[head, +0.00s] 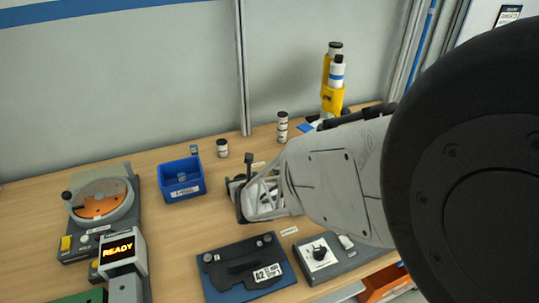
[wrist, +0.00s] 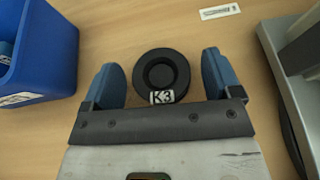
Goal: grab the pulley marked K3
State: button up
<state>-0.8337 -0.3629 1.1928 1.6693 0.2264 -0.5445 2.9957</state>
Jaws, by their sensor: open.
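The pulley marked K3 (wrist: 161,72) is a black round disc with a raised rim and a hollow centre. In the wrist view it stands out against the wooden table, its white K3 label facing my gripper. My gripper (wrist: 161,66) is open, with one blue finger on each side of the pulley. A gap shows between the pulley and each finger, so it is not gripped. The height of the fingers above the table is hard to judge. In the head view my arm reaches in from the right, and I cannot make out the pulley there.
A blue bin (head: 181,188) is close on the left, also in the wrist view (wrist: 38,52). A grey fixture (wrist: 290,75) is close on the right. A blue board (head: 222,281) marked A2 and a dial box (head: 341,263) lie in front. A READY display (head: 118,251) is at left.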

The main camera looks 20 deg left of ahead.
dwell(0.4)
jog(key=c, duration=1.1)
jog(key=shift+r, duration=5)
